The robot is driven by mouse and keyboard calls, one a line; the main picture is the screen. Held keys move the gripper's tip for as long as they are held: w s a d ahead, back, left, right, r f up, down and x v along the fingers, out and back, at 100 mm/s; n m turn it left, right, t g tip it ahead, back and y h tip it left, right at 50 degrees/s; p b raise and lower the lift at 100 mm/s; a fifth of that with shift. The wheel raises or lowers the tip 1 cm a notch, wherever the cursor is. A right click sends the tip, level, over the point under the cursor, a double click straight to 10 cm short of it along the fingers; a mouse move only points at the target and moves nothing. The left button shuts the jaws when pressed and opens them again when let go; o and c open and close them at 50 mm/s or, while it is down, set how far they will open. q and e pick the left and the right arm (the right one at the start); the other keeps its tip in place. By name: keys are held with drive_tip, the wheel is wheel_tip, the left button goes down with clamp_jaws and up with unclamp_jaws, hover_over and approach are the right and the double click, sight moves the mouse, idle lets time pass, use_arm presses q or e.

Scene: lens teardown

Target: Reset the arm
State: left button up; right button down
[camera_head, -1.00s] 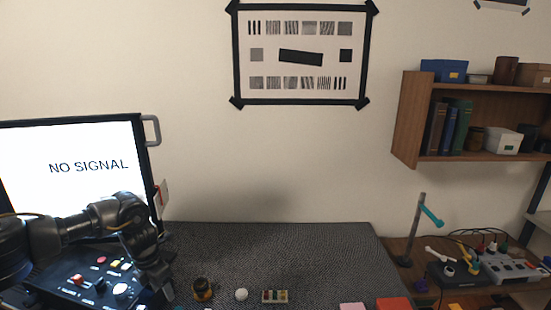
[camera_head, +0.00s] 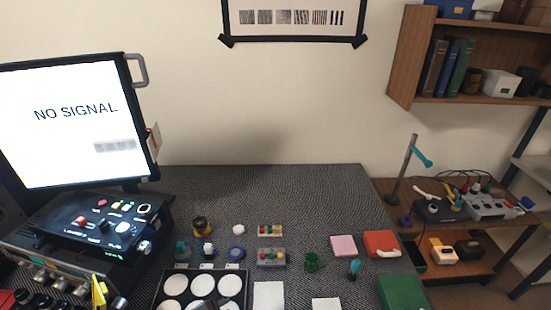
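Neither of my grippers shows clearly in the head view now. A small dark grey piece (camera_head: 119,304) shows at the bottom edge beside a yellow item (camera_head: 99,291); I cannot tell whether it is part of my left arm. The control box (camera_head: 100,228) with knobs and buttons is in plain view at the left. The monitor (camera_head: 70,125) above it reads NO SIGNAL.
The dark mat (camera_head: 300,195) is clear toward the back. A side table (camera_head: 391,187) with tools stands right.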

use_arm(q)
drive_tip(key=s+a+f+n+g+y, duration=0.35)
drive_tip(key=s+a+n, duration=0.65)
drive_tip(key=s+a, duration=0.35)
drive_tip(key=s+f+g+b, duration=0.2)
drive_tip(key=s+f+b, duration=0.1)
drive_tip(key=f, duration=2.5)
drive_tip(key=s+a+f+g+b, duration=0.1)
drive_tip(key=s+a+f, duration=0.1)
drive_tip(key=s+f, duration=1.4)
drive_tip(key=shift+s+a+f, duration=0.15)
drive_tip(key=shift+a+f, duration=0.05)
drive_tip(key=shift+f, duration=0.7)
